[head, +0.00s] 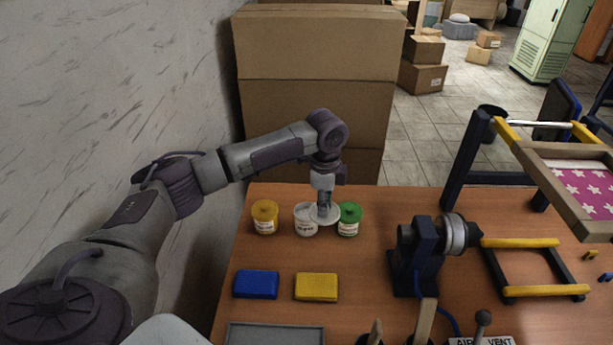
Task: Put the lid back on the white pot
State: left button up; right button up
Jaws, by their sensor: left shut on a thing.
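The white pot (304,224) stands on the wooden table between a yellow pot (265,218) and a green pot (349,219). My left gripper (323,207) points down from above and is shut on a round white lid (330,217). The lid is over the right side of the white pot in the picture, off-centre toward the green pot. It hides part of the white pot's right side. I cannot tell whether the lid touches either pot. My right gripper is not in view.
A blue block (256,284) and a yellow block (316,287) lie in front of the pots. A dark clamp-like device (424,250) stands to the right, with a printing frame (560,190) beyond it. Stacked cardboard boxes (315,95) stand behind the table; a wall is at left.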

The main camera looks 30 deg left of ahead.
pick_arm(q)
jog(key=w+a+m+p, duration=0.2)
jog(key=w+a+m, duration=0.2)
jog(key=a+m, duration=0.25)
notch_tip(320, 180, down, 6)
jog(key=a+b, duration=0.1)
jog(key=b, duration=0.3)
jog(key=shift+a+f+b, duration=0.15)
jog(key=shift+f+b, duration=0.1)
jog(key=shift+b, duration=0.15)
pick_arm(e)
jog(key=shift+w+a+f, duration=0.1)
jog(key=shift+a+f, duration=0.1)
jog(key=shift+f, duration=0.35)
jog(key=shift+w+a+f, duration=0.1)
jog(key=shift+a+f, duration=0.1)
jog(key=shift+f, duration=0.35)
pick_arm(q)
jog(key=shift+s, duration=0.1)
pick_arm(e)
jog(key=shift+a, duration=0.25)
pick_arm(q)
jog(key=shift+p, duration=0.3)
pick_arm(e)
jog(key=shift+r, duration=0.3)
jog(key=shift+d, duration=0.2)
pick_arm(q)
jog(key=shift+r, duration=0.1)
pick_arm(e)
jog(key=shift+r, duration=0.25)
